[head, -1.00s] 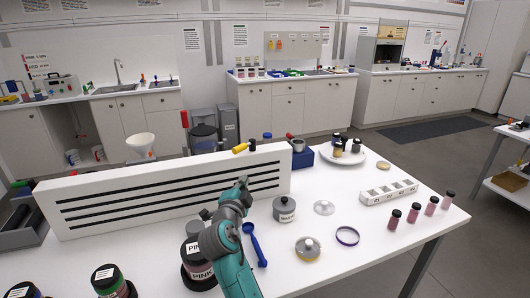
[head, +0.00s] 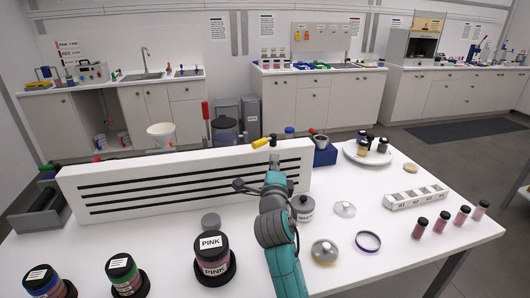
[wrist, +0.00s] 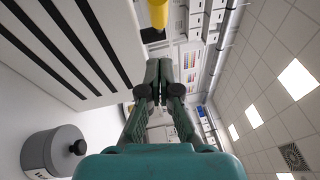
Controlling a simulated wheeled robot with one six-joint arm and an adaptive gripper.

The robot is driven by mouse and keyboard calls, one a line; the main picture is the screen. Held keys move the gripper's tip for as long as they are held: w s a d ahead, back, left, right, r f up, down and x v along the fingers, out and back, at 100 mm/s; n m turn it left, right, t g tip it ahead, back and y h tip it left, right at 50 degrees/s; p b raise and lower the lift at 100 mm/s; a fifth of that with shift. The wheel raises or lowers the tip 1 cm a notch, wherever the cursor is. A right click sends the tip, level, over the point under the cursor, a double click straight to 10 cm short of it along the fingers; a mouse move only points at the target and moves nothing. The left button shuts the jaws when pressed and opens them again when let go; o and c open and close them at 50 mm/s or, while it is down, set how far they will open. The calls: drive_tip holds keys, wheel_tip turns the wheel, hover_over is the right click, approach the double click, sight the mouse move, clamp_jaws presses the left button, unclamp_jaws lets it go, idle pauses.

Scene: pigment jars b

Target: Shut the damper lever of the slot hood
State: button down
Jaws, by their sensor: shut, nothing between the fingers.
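My gripper (head: 274,162) is shut and empty, before the hood's right part, below the yellow handle.
A grey-lidded jar (head: 304,208) stands close right of my arm, and a large PINK jar (head: 211,262) stands left. A blue box (head: 325,155) and a white plate (head: 352,158) lie beyond the hood's right end. Small pink vials (head: 440,221) stand at right.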

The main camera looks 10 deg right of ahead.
drive_tip(key=w, duration=0.1)
drive_tip(key=w+a, duration=0.1)
drive_tip(key=w, duration=0.1)
drive_tip(key=w+r, duration=0.1)
drive_tip(key=shift+w+a, duration=0.3)
drive_tip(key=shift+w, duration=0.05)
drive_tip(key=shift+w+a, duration=0.15)
drive_tip(key=shift+a, duration=0.1)
drive_tip(key=shift+w+a, duration=0.35)
drive_tip(key=shift+a, duration=0.1)
drive_tip(key=shift+w+a, duration=0.45)
drive_tip(key=shift+w, duration=0.15)
drive_tip(key=shift+w+a, duration=0.4)
drive_tip(key=shift+w, duration=0.2)
